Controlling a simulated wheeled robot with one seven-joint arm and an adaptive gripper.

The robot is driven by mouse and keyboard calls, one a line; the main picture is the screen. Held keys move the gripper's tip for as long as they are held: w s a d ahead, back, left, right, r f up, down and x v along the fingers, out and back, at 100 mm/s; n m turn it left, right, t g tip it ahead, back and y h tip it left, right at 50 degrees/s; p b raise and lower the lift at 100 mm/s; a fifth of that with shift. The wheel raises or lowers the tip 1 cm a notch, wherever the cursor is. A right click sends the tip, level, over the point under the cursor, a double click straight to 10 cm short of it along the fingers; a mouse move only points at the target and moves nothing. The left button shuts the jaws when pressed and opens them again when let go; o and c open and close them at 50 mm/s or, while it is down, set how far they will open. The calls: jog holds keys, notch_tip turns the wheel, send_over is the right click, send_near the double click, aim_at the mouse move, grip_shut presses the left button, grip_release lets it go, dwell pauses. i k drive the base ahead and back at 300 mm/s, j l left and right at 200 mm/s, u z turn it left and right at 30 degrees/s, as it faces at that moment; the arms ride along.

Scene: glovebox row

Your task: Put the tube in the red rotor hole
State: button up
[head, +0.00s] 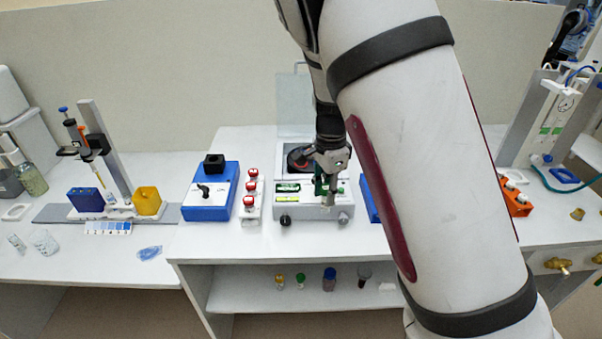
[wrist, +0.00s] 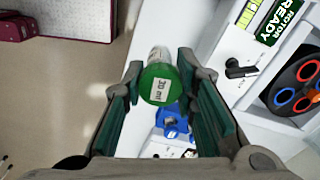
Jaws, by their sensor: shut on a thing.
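My gripper (head: 328,180) is in front of the centrifuge (head: 312,212), partly hiding its front panel. A red-ringed hole (wrist: 307,70) shows near the right edge. In the head view the rotor (head: 300,157) sits in the open centrifuge behind my gripper, partly hidden.
The centrifuge's clear lid (head: 294,105) stands up at the back. A blue device (head: 210,192) and a rack of red-capped vials (head: 251,195) stand to its left. Several capped vials stand on the shelf below (head: 395,299). My arm hides much of the right side.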

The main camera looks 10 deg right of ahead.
aim_at(301, 172)
jog(key=i, duration=1)
